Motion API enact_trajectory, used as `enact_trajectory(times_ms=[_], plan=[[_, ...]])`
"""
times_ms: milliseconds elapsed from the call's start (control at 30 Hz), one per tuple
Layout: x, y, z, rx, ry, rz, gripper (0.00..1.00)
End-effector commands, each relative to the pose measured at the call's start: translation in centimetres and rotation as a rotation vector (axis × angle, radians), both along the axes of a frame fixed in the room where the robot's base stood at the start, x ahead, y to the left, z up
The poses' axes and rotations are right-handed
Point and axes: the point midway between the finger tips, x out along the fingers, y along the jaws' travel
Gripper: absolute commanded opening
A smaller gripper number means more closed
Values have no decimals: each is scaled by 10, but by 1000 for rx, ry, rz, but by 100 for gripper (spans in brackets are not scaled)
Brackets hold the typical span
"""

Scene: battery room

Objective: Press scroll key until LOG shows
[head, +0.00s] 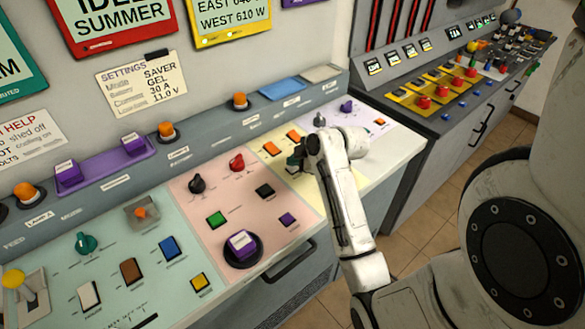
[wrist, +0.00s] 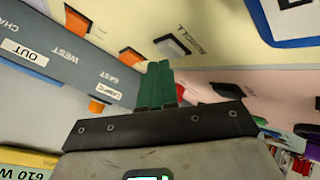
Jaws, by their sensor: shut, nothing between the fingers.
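The scroll key (wrist: 172,46) is a small grey-topped key on the cream panel in the wrist view, with the printed word SCROLL beside it. My gripper (wrist: 155,85) is shut, its green fingertips together and empty. The tips appear just below the key in that view; I cannot tell whether they touch it. In the head view my gripper (head: 295,160) is over the cream panel, and I cannot make out the scroll key there. The yellow-framed display (head: 232,22) reads EAST 640 W, WEST 610 W. The red-framed display (head: 112,22) reads IDLE SUMMER. No LOG is visible.
Orange keys (head: 272,148) lie on the cream panel close to my gripper. A red knob (head: 237,162) and a black knob (head: 197,184) stand on the pink panel. Another console (head: 455,75) stands at the right.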

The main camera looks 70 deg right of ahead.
Motion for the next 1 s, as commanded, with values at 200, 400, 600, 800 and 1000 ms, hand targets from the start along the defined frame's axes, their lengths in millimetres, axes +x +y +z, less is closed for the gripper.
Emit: enact_trajectory(times_ms=[200, 400, 600, 800, 1000], plan=[[0, 0, -1, 0, 0, 0, 0], [0, 0, -1, 1, 0, 1, 0], [0, 0, -3, 1, 0, 1, 0], [0, 0, -6, 1, 0, 1, 0], [0, 0, -8, 1, 1, -1, 0]])
